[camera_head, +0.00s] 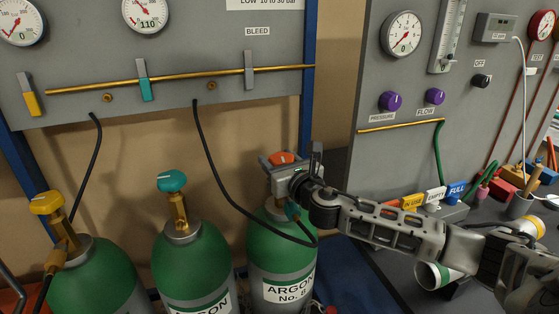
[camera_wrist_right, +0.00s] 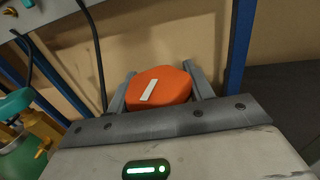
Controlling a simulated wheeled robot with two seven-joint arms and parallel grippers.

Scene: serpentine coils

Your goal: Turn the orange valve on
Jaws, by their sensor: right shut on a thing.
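The orange valve (camera_head: 282,159) sits on top of the right green gas cylinder (camera_head: 277,262), labelled ARGON. In the right wrist view the orange valve (camera_wrist_right: 160,86) shows a white mark on its top, slanted to the right. My right gripper (camera_head: 280,164) reaches in from the right, and its two fingers stand on either side of the valve, shut on it. The fingers also show in the right wrist view (camera_wrist_right: 160,92). The valve's stem is mostly hidden behind the gripper. My left gripper is not in view.
A teal valve (camera_head: 172,181) and a yellow valve (camera_head: 46,203) top the other cylinders to the left. A black hose (camera_head: 219,181) loops down beside the right cylinder. The gauge panel (camera_head: 190,40) stands behind. A workbench with tags and tools is at the right.

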